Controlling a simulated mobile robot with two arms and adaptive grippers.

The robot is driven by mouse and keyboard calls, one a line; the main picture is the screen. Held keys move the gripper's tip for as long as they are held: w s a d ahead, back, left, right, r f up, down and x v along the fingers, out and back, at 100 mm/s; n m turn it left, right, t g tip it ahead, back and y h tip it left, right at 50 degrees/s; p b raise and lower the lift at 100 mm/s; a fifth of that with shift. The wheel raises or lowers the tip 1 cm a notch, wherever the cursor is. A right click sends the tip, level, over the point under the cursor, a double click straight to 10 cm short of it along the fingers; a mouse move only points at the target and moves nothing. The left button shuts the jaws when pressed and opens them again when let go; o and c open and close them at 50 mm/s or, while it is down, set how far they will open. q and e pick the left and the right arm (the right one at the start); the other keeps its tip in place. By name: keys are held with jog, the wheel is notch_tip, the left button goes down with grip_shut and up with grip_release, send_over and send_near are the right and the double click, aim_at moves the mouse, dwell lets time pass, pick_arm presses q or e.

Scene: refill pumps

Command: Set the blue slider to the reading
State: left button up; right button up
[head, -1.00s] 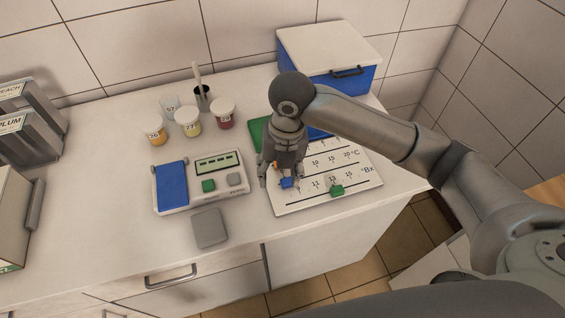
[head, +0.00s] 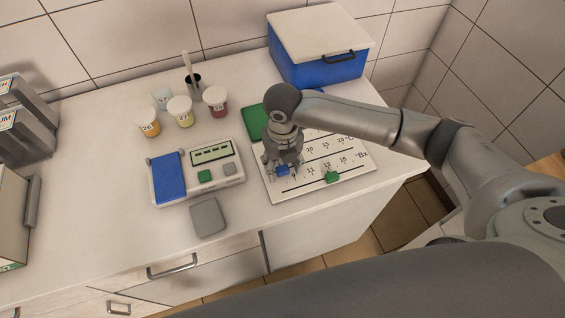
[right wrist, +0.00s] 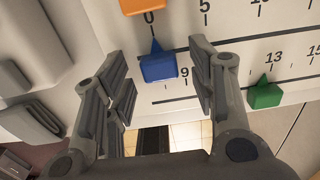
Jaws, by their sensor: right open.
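The blue slider (head: 282,170) sits near the left end of a scale line on the white scale board (head: 349,182). In the right wrist view the blue slider (right wrist: 158,68) has its tip just below the 0 mark of the scale above. My right gripper (head: 283,172) is open over the board. In the right wrist view its fingers (right wrist: 160,82) stand on either side of the blue slider, with gaps. The green slider (head: 332,177) is on the lower °Bx scale, near 13 in the right wrist view (right wrist: 264,94). An orange slider (right wrist: 146,5) is partly cut off at the top there.
Left of the board stands a meter (head: 197,172) with a blue lid, a screen and buttons. A grey square pad (head: 208,218) lies before it. Several numbered cups, such as one with dark red contents (head: 216,102), and a blue cooler box (head: 322,66) stand behind.

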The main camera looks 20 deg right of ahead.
pick_arm(q)
jog(key=shift+w, duration=0.25)
pick_arm(e)
jog(key=shift+f, duration=0.3)
grip_shut()
jog(key=shift+w+d+p, duration=0.1)
jog(key=shift+d+p, duration=0.5)
jog(key=shift+d, duration=1.9)
pick_arm(q)
jog(key=shift+r, duration=0.65)
pick_arm(e)
jog(key=shift+a, duration=0.1)
grip_release()
pick_arm(q)
jog(key=shift+s, duration=0.1)
pick_arm(e)
jog(key=shift+r, duration=0.1)
notch_tip(320, 180, up, 12)
